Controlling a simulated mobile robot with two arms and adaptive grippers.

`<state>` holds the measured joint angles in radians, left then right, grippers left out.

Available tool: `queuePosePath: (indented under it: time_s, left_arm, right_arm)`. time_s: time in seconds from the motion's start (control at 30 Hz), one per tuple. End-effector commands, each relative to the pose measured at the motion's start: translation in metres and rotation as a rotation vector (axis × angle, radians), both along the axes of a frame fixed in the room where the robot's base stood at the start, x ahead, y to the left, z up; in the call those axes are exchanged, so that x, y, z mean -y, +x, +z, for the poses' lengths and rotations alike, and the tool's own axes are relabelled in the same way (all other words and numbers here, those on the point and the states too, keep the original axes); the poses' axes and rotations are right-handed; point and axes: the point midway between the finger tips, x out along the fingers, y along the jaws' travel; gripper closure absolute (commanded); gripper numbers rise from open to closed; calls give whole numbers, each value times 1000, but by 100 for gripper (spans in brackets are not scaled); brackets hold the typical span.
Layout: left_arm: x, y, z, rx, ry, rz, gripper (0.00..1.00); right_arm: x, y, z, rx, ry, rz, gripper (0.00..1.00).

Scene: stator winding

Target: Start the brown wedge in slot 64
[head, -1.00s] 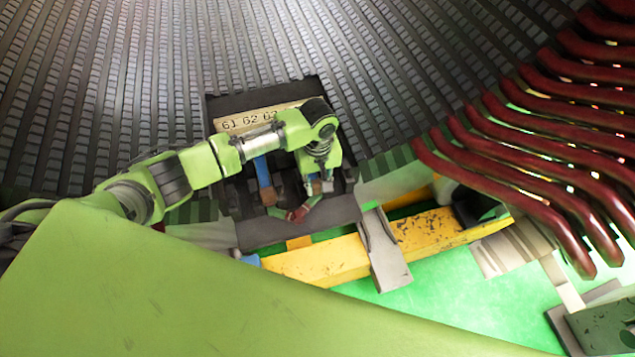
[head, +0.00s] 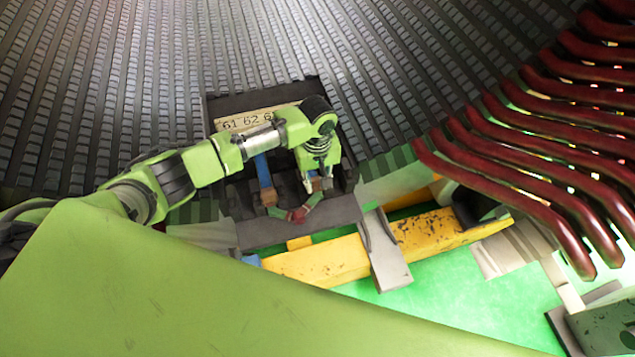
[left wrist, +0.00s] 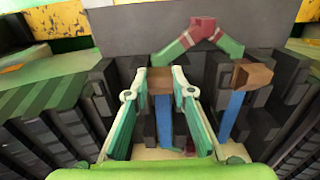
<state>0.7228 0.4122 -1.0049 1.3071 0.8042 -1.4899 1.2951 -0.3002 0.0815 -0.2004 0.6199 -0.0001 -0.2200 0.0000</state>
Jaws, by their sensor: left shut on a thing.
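My left gripper (head: 317,184) is over the slotted block (head: 300,222) at the bottom of the stator. In the left wrist view, my left gripper (left wrist: 160,80) is shut on the brown wedge (left wrist: 160,74), which sits between the fingertips. A blue strip (left wrist: 163,122) runs from the wedge back between the fingers, along a dark slot. A second brown piece (left wrist: 252,74) caps another blue strip (left wrist: 232,112) to the right. The number plate (head: 238,123) reads 61, 62 and a part-covered number. The label 64 is not visible, and I cannot tell how far the wedge is in a slot.
A red and green bent piece (left wrist: 204,30) arches just beyond the fingertips. Dark slot teeth (left wrist: 60,118) stand on both sides. Several dark red coil ends (head: 520,190) hang at the right. A yellow beam (head: 325,262) crosses below the block.

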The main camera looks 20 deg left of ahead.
Motion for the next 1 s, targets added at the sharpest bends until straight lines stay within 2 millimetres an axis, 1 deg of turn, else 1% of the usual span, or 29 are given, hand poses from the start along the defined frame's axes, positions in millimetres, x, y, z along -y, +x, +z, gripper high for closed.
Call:
queuePosePath:
  time_s: [0.33, 0.37, 0.4, 0.43, 0.67, 0.77, 0.87, 0.97, 1.0]
  left_arm:
    - [-4, 6, 0, 1, 1, 0, 99]
    - [-4, 6, 0, 2, 1, 0, 72]
    - [-4, 6, 0, 2, 1, 0, 62]
    - [-4, 6, 0, 2, 1, 0, 58]
    - [-4, 6, 0, 0, 1, 0, 58]
    - [-4, 6, 3, 0, 0, 0, 58]
    - [-4, 6, 15, 2, -1, -1, 58]
    - [-3, 7, 33, 3, -1, -1, 58]
    - [-3, 7, 42, 4, -3, -1, 58]
  right_arm:
    - [0, 0, -1, 0, 0, -1, 60]
    - [0, 0, -1, 0, 0, -1, 60]
    - [0, 0, -1, 0, 0, -1, 60]
    - [0, 0, -1, 0, 0, -1, 60]
    - [0, 0, -1, 0, 0, -1, 60]
    - [-1, 0, -1, 1, 1, -1, 60]
    - [-1, 0, 0, 1, 1, -1, 60]
    - [-1, 0, 0, 1, 1, -1, 60]
    - [-1, 0, 0, 1, 1, -1, 60]
